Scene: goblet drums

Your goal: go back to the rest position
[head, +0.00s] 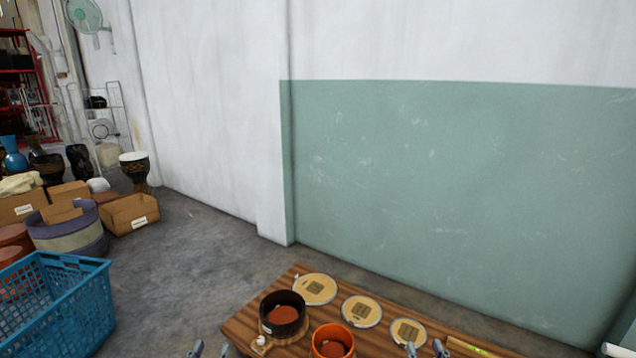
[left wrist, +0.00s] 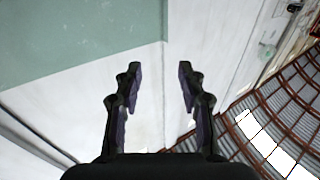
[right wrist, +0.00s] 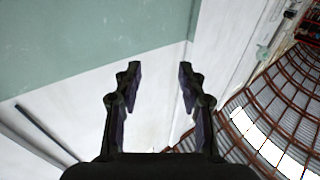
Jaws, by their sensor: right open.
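My left gripper (head: 211,349) shows only its two fingertips at the bottom edge of the head view, beside the left edge of the wooden table. It is open and empty in the left wrist view (left wrist: 157,85), with wall behind it. My right gripper (head: 425,348) shows its fingertips at the bottom edge, in front of the table's right part. It is open and empty in the right wrist view (right wrist: 158,85). Both wrist views look at the wall and a ribbed roof, with nothing between the fingers. My arms are otherwise out of the head view.
The wooden table (head: 242,325) carries a black drum shell (head: 284,325), an orange drum shell (head: 320,344) and three round tan discs, one being (head: 315,289). A blue crate (head: 60,300) stands at left. Floor between is clear.

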